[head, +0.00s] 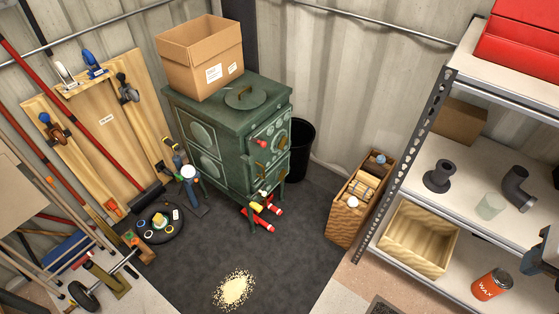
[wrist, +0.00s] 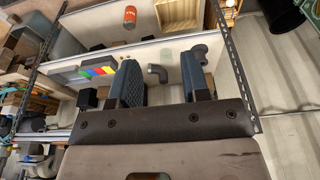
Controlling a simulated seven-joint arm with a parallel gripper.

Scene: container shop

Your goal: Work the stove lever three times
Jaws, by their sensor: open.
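The green cast-iron stove (head: 218,130) stands against the back wall in the head view. A small lever with a red knob (head: 262,143) sticks out from the upper part of its front face. Other small fittings on that face are too small to make out. My gripper (wrist: 158,60) is open and empty in the wrist view, its two dark blue fingers apart. Part of it also shows at the right edge of the head view (head: 543,252), in front of the shelves and far from the stove. The stove lever cannot be made out in the wrist view.
A cardboard box (head: 200,58) sits on the stove top. The dark floor mat (head: 290,265) is mostly clear.

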